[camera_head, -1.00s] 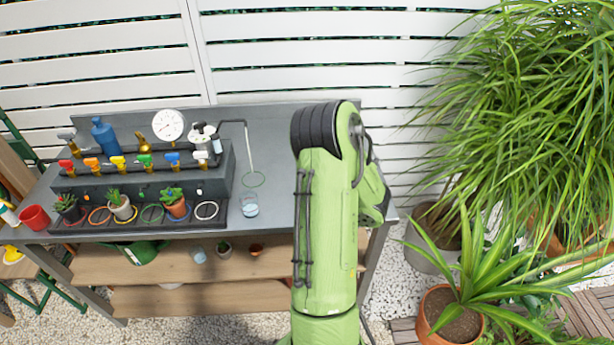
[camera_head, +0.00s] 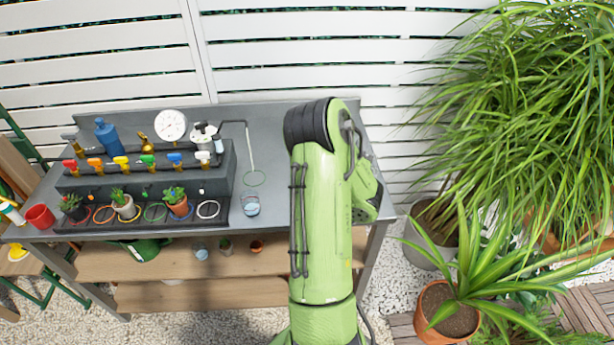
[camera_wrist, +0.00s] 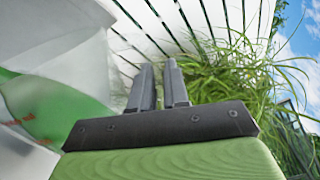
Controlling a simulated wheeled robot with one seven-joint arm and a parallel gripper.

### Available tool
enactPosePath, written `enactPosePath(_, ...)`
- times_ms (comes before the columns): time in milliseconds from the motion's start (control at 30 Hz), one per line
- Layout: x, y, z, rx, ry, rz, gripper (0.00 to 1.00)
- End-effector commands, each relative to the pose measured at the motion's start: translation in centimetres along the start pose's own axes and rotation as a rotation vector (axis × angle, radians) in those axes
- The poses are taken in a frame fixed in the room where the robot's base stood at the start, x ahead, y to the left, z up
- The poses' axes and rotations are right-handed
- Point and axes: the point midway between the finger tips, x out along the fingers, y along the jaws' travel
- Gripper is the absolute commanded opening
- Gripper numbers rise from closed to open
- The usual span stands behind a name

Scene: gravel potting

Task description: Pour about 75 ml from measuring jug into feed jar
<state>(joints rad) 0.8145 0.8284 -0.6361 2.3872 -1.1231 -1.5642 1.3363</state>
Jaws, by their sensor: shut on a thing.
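In the wrist view my gripper (camera_wrist: 157,85) has its two dark fingers close together, with only a narrow gap. A large translucent body with faint reddish marks, which looks like the measuring jug (camera_wrist: 25,115), fills the left side close to the camera; where the fingers meet it is not clear. In the head view my green arm hides the gripper and what it holds. A small clear glass vessel with bluish liquid, likely the feed jar (camera_head: 251,207), stands upright on the bench left of my arm.
The grey bench (camera_head: 280,130) carries a dark valve block (camera_head: 150,180) with coloured taps, a white gauge (camera_head: 171,125) and a thin bent spout (camera_head: 250,150). Small potted plants stand along its front. Another small glass (camera_head: 201,252) is on the lower shelf. Large plants crowd the right.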

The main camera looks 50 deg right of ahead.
Motion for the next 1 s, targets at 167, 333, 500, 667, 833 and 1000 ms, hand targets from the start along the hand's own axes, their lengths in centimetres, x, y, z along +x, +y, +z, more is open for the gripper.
enactPosePath(167,0.02,-0.14,0.12,-0.003,-0.001,-0.003,0.00)
enactPosePath(333,0.03,-0.16,0.18,-0.007,-0.001,-0.003,0.00)
enactPosePath(500,0.03,-0.18,0.26,-0.011,-0.001,-0.003,0.00)
enactPosePath(667,0.04,-0.21,0.34,-0.016,-0.001,-0.003,0.00)
enactPosePath(833,0.05,-0.23,0.43,-0.021,-0.001,-0.003,0.00)
enactPosePath(1000,0.05,-0.28,0.52,-0.026,-0.002,-0.004,0.00)
